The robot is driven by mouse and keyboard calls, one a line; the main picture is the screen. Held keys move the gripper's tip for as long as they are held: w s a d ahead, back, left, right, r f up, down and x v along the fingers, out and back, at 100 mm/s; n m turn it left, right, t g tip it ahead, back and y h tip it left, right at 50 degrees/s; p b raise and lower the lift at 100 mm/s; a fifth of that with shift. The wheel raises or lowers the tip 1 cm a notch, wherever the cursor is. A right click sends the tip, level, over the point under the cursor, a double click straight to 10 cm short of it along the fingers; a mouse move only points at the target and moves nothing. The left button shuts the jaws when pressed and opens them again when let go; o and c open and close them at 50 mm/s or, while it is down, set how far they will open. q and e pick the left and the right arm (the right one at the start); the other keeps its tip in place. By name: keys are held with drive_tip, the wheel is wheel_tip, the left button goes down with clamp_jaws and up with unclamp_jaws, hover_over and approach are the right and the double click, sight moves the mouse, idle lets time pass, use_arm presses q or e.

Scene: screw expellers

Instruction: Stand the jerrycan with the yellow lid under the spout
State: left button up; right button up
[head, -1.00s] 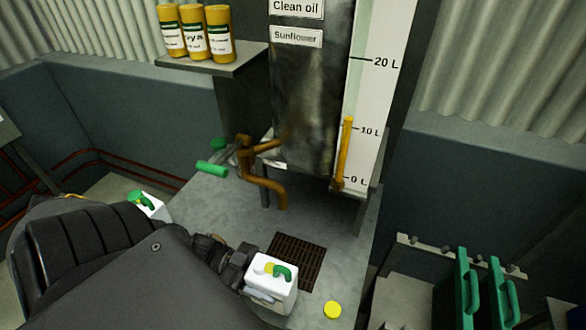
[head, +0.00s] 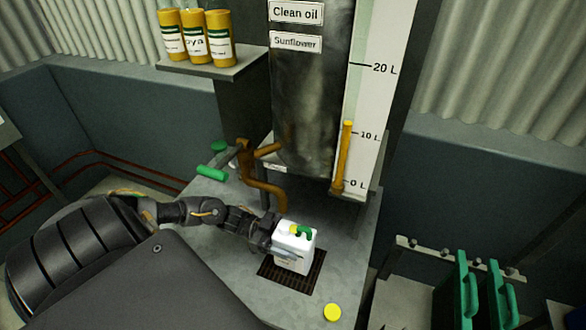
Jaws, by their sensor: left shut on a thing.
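The white jerrycan (head: 292,252) has a green handle and a yellow spot at its neck. It is upright over the dark floor grate (head: 264,269) in the bench top. I cannot tell whether its base touches the grate. My left gripper (head: 274,247) is shut on its left side. The brown spout (head: 278,199) bends down from the tank, and its lower end shows just behind and left of the jerrycan's top. A yellow lid (head: 332,312) lies loose on the bench at the front right. My right gripper is not in view.
A green tap handle (head: 212,172) and a green disc (head: 218,146) are left of the spout. The steel tank (head: 305,105) with its level scale stands behind. Several yellow bottles (head: 195,38) stand on a shelf.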

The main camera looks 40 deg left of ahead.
use_arm(q)
drive_tip(key=shift+f, duration=0.45)
drive_tip(key=o, duration=1.1)
drive_tip(key=shift+f, duration=0.1)
